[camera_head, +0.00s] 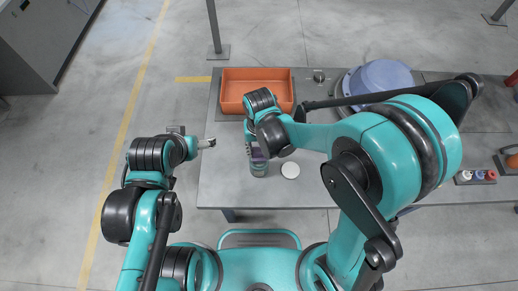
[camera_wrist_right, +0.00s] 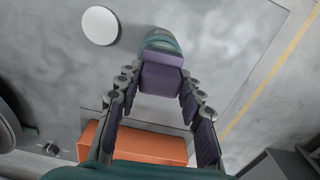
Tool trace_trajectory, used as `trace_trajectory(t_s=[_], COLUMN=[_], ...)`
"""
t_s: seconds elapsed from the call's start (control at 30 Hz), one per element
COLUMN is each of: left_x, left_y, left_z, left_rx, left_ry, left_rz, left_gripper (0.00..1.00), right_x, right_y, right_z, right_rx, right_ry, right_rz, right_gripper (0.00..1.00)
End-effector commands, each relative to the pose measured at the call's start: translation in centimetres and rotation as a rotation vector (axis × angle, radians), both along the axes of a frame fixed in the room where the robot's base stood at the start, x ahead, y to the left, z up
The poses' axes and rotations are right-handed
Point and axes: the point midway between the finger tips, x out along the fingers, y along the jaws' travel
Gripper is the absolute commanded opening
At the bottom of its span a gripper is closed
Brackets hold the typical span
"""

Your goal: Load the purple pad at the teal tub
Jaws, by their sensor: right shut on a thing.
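The purple pad (camera_wrist_right: 162,78) is a block between the two fingers of my right gripper (camera_wrist_right: 160,82), which is shut on it. In the head view, my right gripper (camera_head: 249,149) points down near the table's front edge, with the purple pad (camera_head: 257,154) at its tips. The teal tub (camera_head: 259,169) stands right at the pad on the table; its rounded teal side (camera_wrist_right: 161,42) shows just beyond the pad in the wrist view. I cannot tell whether the pad touches the tub or enters it. My left gripper (camera_head: 208,143) is beside the table's left edge, its jaw gap unclear.
A flat white disc (camera_head: 290,170) lies right of the tub. An orange bin (camera_head: 257,82) stands at the back left of the grey table (camera_head: 225,185). A blue-grey rounded object (camera_head: 382,77) is at the back, and small bottles (camera_head: 476,176) stand in a holder far right.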

Motion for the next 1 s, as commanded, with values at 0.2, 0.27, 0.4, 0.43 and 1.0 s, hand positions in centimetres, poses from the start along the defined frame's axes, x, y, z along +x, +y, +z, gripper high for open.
trace_trajectory(t_s=[0.2,0.27,0.4,0.43,1.0], left_x=[0.0,0.0,0.0,0.0,0.0], left_y=[0.0,0.0,0.0,0.0,0.0], left_z=[-0.1,-0.2,-0.4,-0.4,-0.9], left_rx=[0.0,0.0,0.0,0.0,0.0], left_ry=[0.0,0.0,0.0,0.0,0.0], left_rz=[0.0,0.0,0.0,0.0,0.0], left_gripper=[0.79,0.79,0.79,0.79,0.79], right_x=[0.0,0.0,0.0,0.0,0.0], right_y=[0.0,0.0,0.0,0.0,0.0], right_z=[-0.1,-0.2,-0.4,-0.4,-1.0], right_rx=[0.0,0.0,0.0,0.0,0.0], right_ry=[0.0,0.0,0.0,0.0,0.0], right_rz=[0.0,0.0,0.0,0.0,0.0], right_gripper=[0.14,0.14,0.14,0.14,0.14])
